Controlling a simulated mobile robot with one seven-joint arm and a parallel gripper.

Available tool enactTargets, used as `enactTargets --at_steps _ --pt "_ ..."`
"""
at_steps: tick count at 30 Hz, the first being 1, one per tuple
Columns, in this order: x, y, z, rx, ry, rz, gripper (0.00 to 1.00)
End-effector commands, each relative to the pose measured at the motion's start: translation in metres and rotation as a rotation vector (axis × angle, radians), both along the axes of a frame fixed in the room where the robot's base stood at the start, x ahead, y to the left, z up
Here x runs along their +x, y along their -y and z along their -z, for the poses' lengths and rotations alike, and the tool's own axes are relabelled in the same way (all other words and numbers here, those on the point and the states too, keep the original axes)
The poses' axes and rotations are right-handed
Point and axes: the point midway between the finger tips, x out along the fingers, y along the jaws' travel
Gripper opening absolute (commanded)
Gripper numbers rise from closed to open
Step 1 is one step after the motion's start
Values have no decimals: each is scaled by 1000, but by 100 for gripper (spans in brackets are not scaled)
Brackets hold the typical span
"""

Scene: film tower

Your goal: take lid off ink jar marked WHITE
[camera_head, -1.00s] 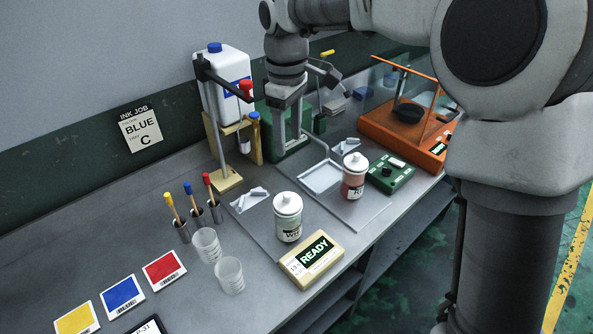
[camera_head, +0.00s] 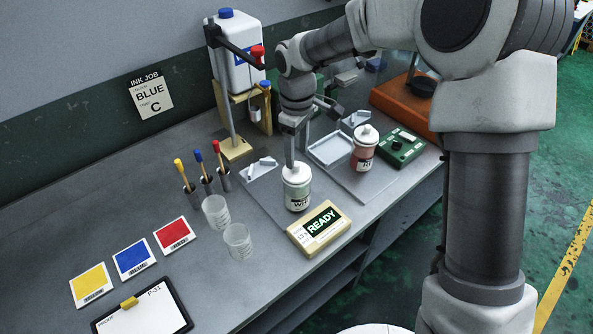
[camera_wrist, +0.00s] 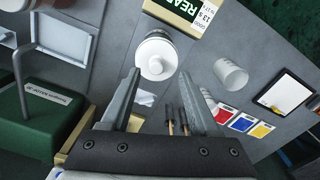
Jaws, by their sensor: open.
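The ink jar (camera_head: 297,197) with a partly readable label starting "WH" stands upright on the bench, just behind the READY box. Its white knobbed lid (camera_head: 296,174) is on. My gripper (camera_head: 290,160) points down at the lid from behind and above, and its fingers partly overlap the lid in the head view. In the wrist view the open fingers (camera_wrist: 160,88) have nothing between them, and the lid (camera_wrist: 156,60) shows just beyond their tips. I cannot tell whether they touch it. A second jar with a red label (camera_head: 364,153) stands to the right, lid on.
The READY box (camera_head: 319,229) sits right in front of the jar. Two clear cups (camera_head: 237,241) stand to its left. A dispenser stand with a white jug (camera_head: 236,60) rises behind. A green scale (camera_head: 402,147) and an orange-based balance (camera_head: 398,103) are at the right.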

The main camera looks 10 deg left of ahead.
Motion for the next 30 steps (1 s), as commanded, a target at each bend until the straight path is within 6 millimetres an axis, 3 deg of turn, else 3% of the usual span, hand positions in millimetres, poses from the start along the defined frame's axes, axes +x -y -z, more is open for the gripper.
enactTargets --at_steps 9,17,27,30 --pt "5 -2 39 0 -3 0 62" --pt "6 -3 42 1 -2 0 62" --pt "6 -2 41 1 -2 0 0" --pt "6 -3 41 1 -2 0 0"
